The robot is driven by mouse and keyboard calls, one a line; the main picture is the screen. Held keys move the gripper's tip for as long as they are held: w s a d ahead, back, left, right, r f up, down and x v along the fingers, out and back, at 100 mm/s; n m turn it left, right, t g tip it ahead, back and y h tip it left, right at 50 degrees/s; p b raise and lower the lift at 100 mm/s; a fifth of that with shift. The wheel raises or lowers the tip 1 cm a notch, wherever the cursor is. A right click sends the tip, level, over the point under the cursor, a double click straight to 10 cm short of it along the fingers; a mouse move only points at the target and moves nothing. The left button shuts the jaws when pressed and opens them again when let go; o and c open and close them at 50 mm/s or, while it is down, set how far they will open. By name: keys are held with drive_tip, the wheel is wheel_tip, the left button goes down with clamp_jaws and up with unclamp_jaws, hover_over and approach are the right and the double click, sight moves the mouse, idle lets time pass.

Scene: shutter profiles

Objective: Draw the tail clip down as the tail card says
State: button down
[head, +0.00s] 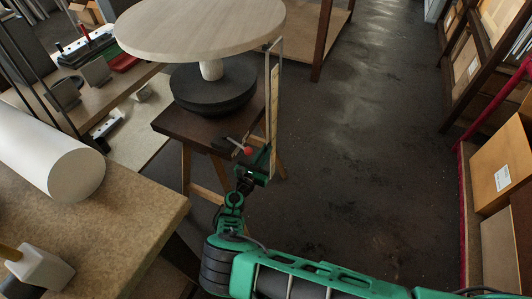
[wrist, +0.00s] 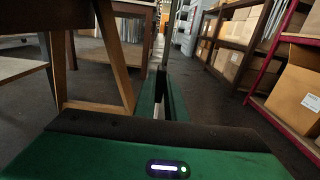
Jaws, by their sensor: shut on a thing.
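A thin upright strip (head: 272,105), tan with a grey edge, stands beside the round pale disc at the right side of the brown stand. My green gripper (head: 266,163) is at its lower end and is shut on it. In the wrist view the fingers (wrist: 163,98) are close together with a pale sliver between them, and a dark narrow upright (wrist: 165,52) rises beyond their tips. I cannot make out a separate tail clip, or a tail card with readable words. A red knob (head: 247,150) on a dark clamp sits just left of the gripper.
The pale round disc (head: 200,28) on a black base (head: 212,92) overhangs the brown stand (head: 168,127). A bench with a white roll (head: 55,160) is at left. Shelves with boxes (head: 502,165) line the right. The dark floor (head: 370,150) between is clear.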

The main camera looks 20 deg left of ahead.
drive_tip(key=shift+r, duration=0.35)
drive_tip(key=c, duration=1.8)
unclamp_jaws()
drive_tip(key=s, duration=1)
drive_tip(key=shift+s+a, duration=0.35)
drive_tip(key=shift+a, duration=0.1)
